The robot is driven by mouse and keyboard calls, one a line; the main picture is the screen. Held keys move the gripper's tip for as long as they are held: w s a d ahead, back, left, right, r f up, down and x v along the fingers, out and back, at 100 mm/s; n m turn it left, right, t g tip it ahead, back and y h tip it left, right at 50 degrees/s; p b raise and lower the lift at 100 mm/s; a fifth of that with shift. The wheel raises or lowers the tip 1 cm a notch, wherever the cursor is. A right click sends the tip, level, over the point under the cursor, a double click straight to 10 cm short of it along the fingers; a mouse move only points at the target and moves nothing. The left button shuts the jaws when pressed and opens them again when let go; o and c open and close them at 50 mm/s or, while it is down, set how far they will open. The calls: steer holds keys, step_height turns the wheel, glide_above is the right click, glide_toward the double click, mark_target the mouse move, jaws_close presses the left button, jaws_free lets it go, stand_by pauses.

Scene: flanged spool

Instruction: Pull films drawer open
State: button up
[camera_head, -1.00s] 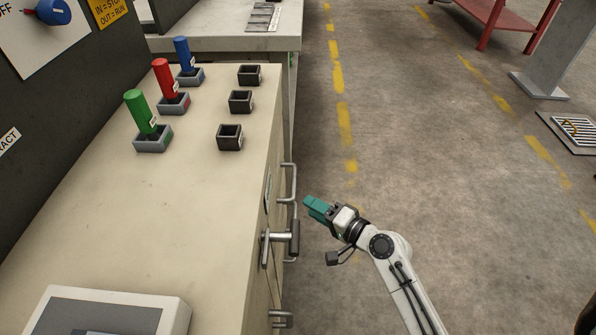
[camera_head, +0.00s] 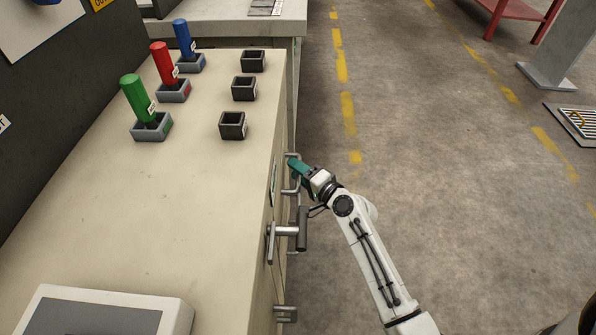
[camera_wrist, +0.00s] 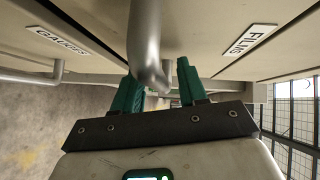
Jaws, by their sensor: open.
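The films drawer, with its white FILMS label (camera_wrist: 246,40), shows at the upper right in the wrist view. A grey bar handle (camera_wrist: 145,45) comes down between the two teal fingers of my gripper (camera_wrist: 158,85). The fingers are apart, one on each side of the bar; I cannot tell whether either touches it. In the head view my gripper (camera_head: 297,166) is at the cabinet front, at the far bar handle (camera_head: 291,190), partly hiding it. The drawer front is seen edge-on there, so how far it stands out cannot be told.
A GAUGES label (camera_wrist: 57,38) and another bar handle (camera_wrist: 40,78) are at the left in the wrist view. A lever with a dark grip (camera_head: 302,229) juts out nearer, close to my arm. A lower handle (camera_head: 286,313) is nearer still.

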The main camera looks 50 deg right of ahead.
steer(key=shift+w, duration=0.1)
steer(key=shift+c, duration=0.3)
jaws_close()
stand_by(0.4)
